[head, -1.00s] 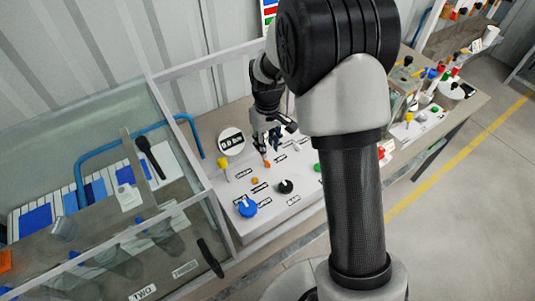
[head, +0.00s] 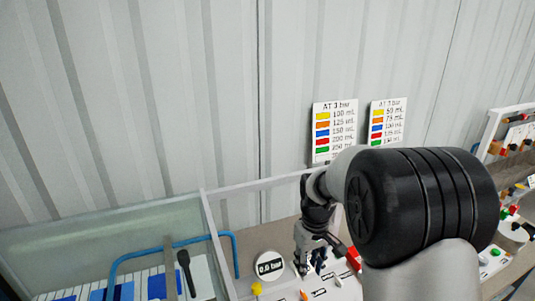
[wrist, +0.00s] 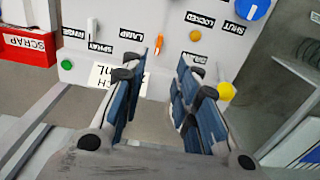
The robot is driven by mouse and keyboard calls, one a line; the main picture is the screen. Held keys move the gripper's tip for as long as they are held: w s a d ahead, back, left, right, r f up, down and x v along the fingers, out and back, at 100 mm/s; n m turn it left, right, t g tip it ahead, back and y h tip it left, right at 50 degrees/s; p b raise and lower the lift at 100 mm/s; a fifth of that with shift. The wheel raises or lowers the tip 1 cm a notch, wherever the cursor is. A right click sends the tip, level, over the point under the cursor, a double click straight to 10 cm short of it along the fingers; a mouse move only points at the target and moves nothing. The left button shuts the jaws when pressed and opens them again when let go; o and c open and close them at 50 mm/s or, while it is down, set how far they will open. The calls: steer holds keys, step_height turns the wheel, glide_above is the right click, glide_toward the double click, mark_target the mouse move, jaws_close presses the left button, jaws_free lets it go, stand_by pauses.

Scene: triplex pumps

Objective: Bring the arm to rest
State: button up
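My gripper (wrist: 170,62) is in the wrist view with its two blue-padded fingers spread apart. I see nothing held between them. It hangs over a light control panel (wrist: 120,20), and the fingers point at its labelled switches. An orange lever (wrist: 157,45) stands just beyond the fingertips. In the head view my gripper (head: 312,266) is low in the picture, right of a round gauge reading 0.0 bar (head: 270,266). My arm's large black joint covers part of the panel there.
The wrist view shows an orange knob (wrist: 195,36), a blue knob (wrist: 253,9), a yellow knob (wrist: 226,91), a green button (wrist: 66,65) and a red SCRAP bin (wrist: 25,45). A glass-walled enclosure (head: 110,245) stands left; colour charts (head: 335,130) hang on the corrugated wall.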

steer(key=s+r+m+t+b, duration=0.1)
steer(key=s+r, duration=0.6)
steer(key=r, duration=0.1)
steer(key=s+r+m+t+b, duration=0.2)
steer(key=s+r+t+b, duration=0.1)
steer(key=s, duration=1.7)
steer(key=shift+m, duration=0.3)
